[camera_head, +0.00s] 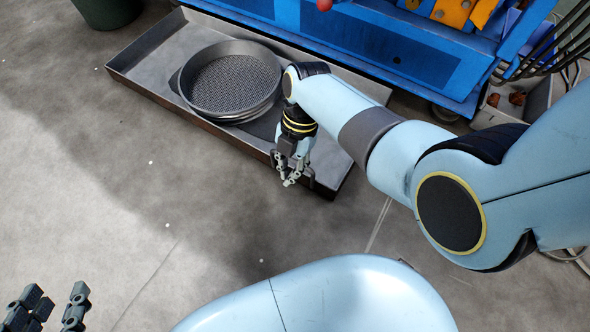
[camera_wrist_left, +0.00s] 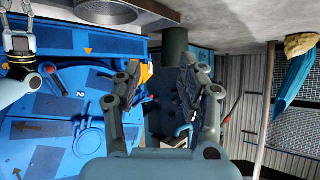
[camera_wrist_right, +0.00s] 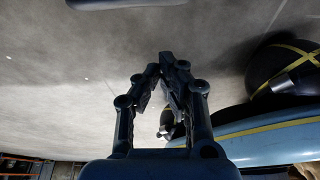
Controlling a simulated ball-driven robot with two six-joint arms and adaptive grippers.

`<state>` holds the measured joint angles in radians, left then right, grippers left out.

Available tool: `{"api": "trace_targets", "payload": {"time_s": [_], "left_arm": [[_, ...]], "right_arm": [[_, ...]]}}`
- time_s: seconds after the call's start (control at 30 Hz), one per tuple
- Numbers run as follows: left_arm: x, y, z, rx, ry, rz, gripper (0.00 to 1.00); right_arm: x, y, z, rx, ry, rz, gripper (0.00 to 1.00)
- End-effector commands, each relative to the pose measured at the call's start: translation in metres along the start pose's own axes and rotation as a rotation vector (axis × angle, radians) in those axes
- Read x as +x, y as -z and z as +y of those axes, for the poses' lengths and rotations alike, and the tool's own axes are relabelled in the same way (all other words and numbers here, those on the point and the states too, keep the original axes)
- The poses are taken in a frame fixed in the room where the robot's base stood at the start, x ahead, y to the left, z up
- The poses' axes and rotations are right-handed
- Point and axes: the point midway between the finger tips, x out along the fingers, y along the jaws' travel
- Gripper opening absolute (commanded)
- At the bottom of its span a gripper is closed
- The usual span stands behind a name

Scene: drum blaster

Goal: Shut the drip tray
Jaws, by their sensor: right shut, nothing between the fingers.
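The drip tray (camera_head: 152,65) is a long, shallow grey metal tray on the floor. It sticks out from under the blue machine (camera_head: 385,55), with much of its floor exposed. A stack of round perforated pans (camera_head: 232,80) sits in it. My right gripper (camera_head: 289,182) is shut and empty at the tray's front wall, near its right end; I cannot tell whether it touches. Its fingers also show together in the right wrist view (camera_wrist_right: 168,68). My left gripper (camera_head: 55,312) is open and empty at the bottom left, well apart from the tray. My right arm hides part of the tray's right side.
A dark green bin (camera_head: 108,10) stands behind the tray's left end. A pale crate (camera_head: 515,105) and curved dark bars (camera_head: 548,45) are at the right, beside the machine. The concrete floor in front of the tray is clear.

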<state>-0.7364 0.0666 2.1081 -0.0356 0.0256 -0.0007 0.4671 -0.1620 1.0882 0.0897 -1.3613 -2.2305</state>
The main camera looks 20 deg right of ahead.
Motion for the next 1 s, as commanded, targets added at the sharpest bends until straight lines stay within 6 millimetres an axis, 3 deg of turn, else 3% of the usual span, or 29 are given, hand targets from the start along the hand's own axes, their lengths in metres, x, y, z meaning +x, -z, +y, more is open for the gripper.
{"api": "trace_targets", "payload": {"time_s": [0.2, 0.5, 0.87, 1.0], "left_arm": [[0.012, 0.05, 0.0, 0.019, 0.0, 0.225, 0.4], [0.013, 0.118, 0.0, 0.043, -0.001, 0.491, 0.4], [-0.002, 0.195, 0.002, 0.075, -0.004, 0.802, 0.4], [-0.015, 0.223, 0.003, 0.088, -0.006, 0.933, 0.4]], "right_arm": [[0.018, 0.0, 0.0, 0.001, 0.0, 0.002, 0.0], [0.031, 0.0, 0.0, 0.001, -0.001, 0.0, 0.0], [0.048, 0.0, 0.0, 0.001, 0.001, 0.0, 0.0], [0.042, -0.011, 0.0, 0.001, -0.001, -0.001, 0.0]]}}
